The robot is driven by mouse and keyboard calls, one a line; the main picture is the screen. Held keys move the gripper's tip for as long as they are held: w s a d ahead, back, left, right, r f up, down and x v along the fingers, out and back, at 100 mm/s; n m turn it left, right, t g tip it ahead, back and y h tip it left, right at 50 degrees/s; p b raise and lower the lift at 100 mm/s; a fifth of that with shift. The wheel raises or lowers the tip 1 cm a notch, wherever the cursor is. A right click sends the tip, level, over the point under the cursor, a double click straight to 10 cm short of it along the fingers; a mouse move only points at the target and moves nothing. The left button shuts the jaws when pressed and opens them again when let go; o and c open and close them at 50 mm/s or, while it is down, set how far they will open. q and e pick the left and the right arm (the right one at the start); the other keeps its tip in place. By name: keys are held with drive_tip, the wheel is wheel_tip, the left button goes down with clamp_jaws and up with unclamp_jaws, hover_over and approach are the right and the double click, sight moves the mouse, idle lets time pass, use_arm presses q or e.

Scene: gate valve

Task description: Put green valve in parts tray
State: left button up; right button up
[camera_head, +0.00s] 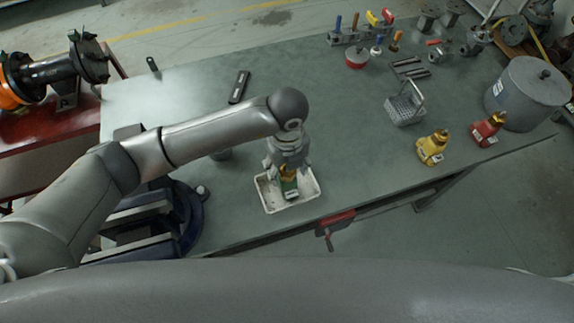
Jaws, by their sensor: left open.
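The green valve (289,184), with a yellowish upper part, shows over the floor of the white parts tray (309,194). It looks upright, and its top is partly hidden by my left gripper. Whether its base rests on the tray floor is hard to tell. The tray sits near the front edge of the workbench. My left gripper (288,167) points down over the tray, open, with its fingers on either side of the valve's top. My right gripper is not in view.
A yellow valve (432,148) and a red valve (488,130) stand to the right, near a grey pot (530,92). A wire basket (405,105) stands behind them. A blue vise (187,215) is left of the tray. The bench's middle is clear.

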use_arm(q)
drive_tip(key=shift+r, duration=0.65)
wheel_tip(320, 180, up, 11)
drive_tip(key=b, duration=0.3)
